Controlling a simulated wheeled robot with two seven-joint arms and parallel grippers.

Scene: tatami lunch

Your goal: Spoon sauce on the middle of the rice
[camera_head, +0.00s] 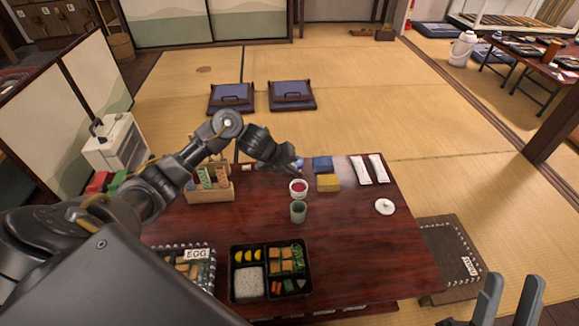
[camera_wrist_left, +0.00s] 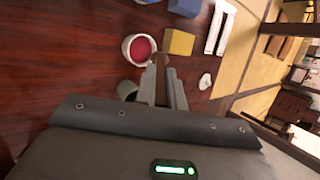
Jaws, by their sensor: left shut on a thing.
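The rice (camera_head: 248,283) fills the lower left compartment of a black bento box (camera_head: 233,270) at the table's front. A white bowl of red sauce (camera_head: 299,187) stands near the table's middle; it also shows in the wrist view (camera_wrist_left: 139,49). My left gripper (camera_head: 296,166) is just behind and above the bowl in the head view. In the wrist view its fingers (camera_wrist_left: 163,88) are shut on a thin brown spoon (camera_wrist_left: 161,62), whose end shows to the right of the bowl. The spoon's bowl is too small to make out. My right gripper (camera_head: 508,300) is open and empty at the lower right, off the table.
A green cup (camera_head: 298,211) stands right in front of the sauce bowl. A second box with an EGG label (camera_head: 197,254) is at left. A wooden holder (camera_head: 210,192), yellow block (camera_head: 328,183), white packets (camera_head: 361,170) and white lid (camera_head: 385,207) lie around. The table's right front is clear.

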